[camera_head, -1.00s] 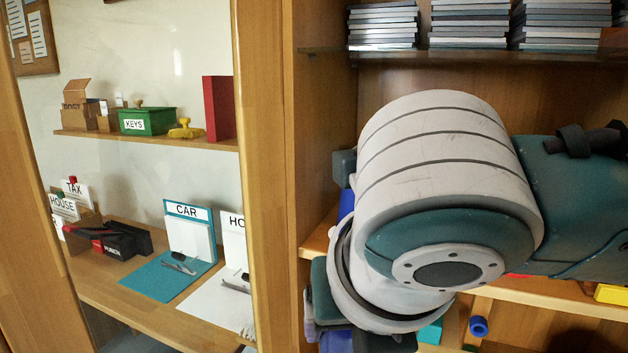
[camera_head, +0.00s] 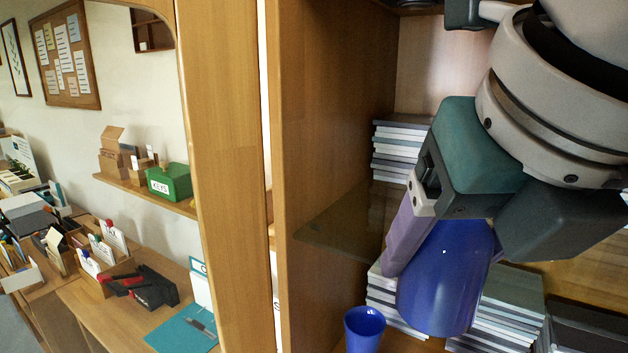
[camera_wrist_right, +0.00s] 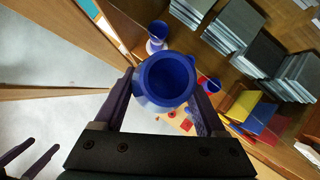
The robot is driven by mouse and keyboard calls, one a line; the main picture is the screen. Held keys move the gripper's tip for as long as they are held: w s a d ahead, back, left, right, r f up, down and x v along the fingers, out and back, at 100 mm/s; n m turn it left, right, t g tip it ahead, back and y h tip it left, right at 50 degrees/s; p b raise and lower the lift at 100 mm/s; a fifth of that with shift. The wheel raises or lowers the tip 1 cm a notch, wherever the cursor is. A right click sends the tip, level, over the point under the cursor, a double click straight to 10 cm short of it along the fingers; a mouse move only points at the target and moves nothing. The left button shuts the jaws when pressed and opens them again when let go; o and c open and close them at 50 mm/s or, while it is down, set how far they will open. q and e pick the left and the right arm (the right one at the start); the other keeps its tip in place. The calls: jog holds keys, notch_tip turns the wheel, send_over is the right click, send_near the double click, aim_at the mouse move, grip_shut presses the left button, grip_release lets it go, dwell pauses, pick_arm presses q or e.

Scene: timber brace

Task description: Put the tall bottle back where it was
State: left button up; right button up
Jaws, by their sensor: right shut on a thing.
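The tall bottle, deep blue, is held in my right gripper (camera_head: 440,265) in the head view. The bottle (camera_head: 440,290) hangs below the gripper's palm, between the two purple fingers, in front of the shelves. The right wrist view looks down on the bottle's round open top (camera_wrist_right: 167,80), with a finger on each side. Its base is hidden there. In the same view, two dark fingers at the lower left look like my left gripper (camera_wrist_right: 45,145), apart and empty; it is not seen in the head view.
A smaller blue cup (camera_head: 365,330) stands below and left of the bottle. Stacks of grey books (camera_head: 402,150) fill the shelves behind. A wooden upright (camera_head: 225,180) and the cabinet's side panel (camera_head: 335,110) are close on the left. A green KEYS box (camera_head: 170,181) sits farther left.

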jog(key=w+p, duration=0.5)
jog(key=w, duration=0.8)
jog(key=shift+w+d, duration=0.1)
jog(key=shift+w, duration=0.15)
jog(key=w, duration=0.2)
jog(key=shift+w+p, duration=0.3)
jog(key=shift+w, duration=0.1)
jog(key=shift+w+f+p, duration=0.1)
jog(key=shift+f+p, duration=0.45)
jog(key=shift+p, duration=0.2)
jog(key=shift+f, duration=0.25)
jog(key=shift+f, duration=0.2)
jog(key=o, duration=1.5)
jog(key=shift+r, duration=0.1)
